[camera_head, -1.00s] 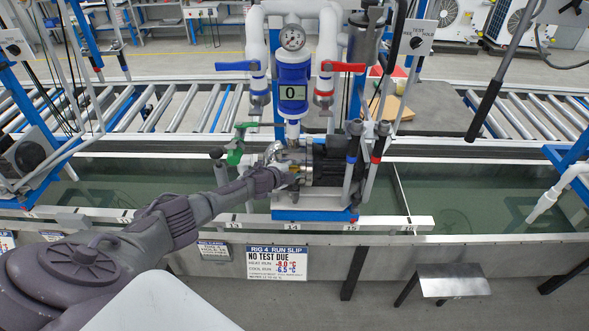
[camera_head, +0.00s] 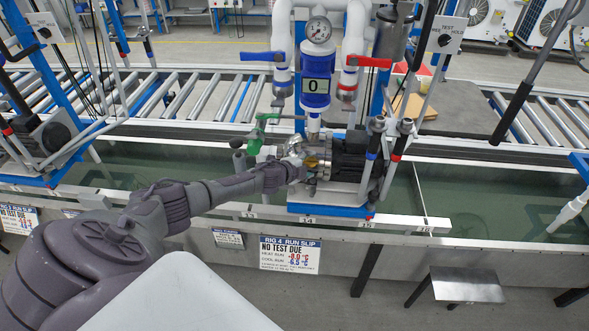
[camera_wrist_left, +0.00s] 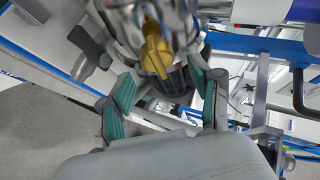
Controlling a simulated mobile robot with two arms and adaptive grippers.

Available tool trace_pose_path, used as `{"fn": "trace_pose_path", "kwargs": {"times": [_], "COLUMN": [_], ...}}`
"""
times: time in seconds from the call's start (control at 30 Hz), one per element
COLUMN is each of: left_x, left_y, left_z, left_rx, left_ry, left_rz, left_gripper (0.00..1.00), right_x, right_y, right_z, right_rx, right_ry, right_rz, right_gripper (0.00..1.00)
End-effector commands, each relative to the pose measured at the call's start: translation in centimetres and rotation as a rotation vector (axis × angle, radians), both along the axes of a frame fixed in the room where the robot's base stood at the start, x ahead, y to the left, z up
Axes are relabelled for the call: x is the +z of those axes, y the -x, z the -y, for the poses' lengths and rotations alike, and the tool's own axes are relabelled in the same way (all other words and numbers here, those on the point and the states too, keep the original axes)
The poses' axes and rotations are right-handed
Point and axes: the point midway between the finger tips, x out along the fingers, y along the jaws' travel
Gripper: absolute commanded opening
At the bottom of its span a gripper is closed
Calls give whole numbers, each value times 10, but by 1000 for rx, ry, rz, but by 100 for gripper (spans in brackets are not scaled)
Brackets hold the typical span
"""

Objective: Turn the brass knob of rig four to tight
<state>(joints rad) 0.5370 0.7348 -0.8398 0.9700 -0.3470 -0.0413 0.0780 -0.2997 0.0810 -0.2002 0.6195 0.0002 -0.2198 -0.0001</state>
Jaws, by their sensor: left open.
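The brass knob (camera_wrist_left: 155,50) shows in the left wrist view on the pump's metal body, ahead of and between my left gripper's fingers. A small yellowish part of the brass knob (camera_head: 311,162) also shows in the head view, beside the fingertips. My left gripper (camera_wrist_left: 164,103) has its two green-padded fingers spread, and nothing is between the pads. In the head view my left gripper (camera_head: 300,168) is at the pump (camera_head: 345,160) of rig four, above the "RIG 4 RUN SLIP" sign (camera_head: 289,254). I cannot tell whether the fingers touch the knob. My right gripper is not in view.
A green-handled valve (camera_head: 257,140) stands just left of the pump. Blue (camera_head: 262,56) and red (camera_head: 370,62) valve levers and a gauge (camera_head: 318,30) are above. A water trough (camera_head: 440,190) runs beneath, and a small metal shelf (camera_head: 466,284) is at front right.

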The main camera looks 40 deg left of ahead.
Motion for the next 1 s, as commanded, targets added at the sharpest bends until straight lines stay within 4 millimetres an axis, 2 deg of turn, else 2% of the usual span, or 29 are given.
{"fn": "trace_pose_path", "kwargs": {"times": [0.3, 0.5, 0.7, 1.0], "left_x": [20, 32, 39, 39], "left_y": [46, 71, 81, 81], "left_z": [-3, -3, -3, -3], "left_rx": [-1, 0, 0, 0], "left_ry": [-1, 1, 0, 0], "left_rz": [-3, -3, -1, -1], "left_gripper": [64, 64, 64, 64], "right_x": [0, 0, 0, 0], "right_y": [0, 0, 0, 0], "right_z": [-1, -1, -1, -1], "right_rx": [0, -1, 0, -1], "right_ry": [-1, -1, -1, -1], "right_rz": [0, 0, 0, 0], "right_gripper": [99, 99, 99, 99]}}
